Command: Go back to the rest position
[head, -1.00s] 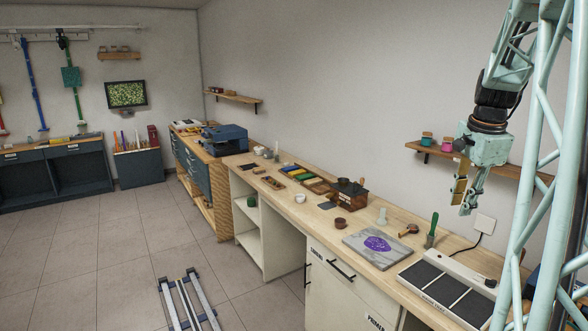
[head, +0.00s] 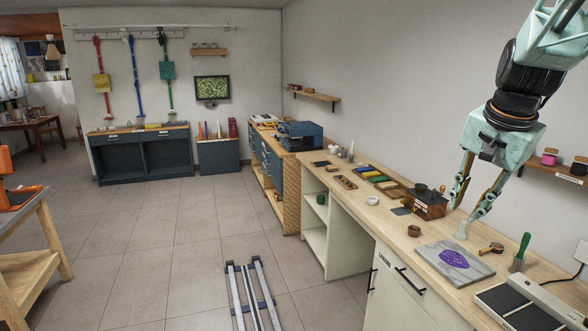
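My gripper (head: 470,213) hangs at the right in the head view, above the long workbench (head: 340,216). No finger is seen touching anything.
On the bench are a grey slab (head: 428,252) with a purple patch, a wooden box (head: 427,206), a green-handled tool (head: 522,247) and a dark-panelled tray (head: 520,307). Floor rails (head: 250,295) run ahead.

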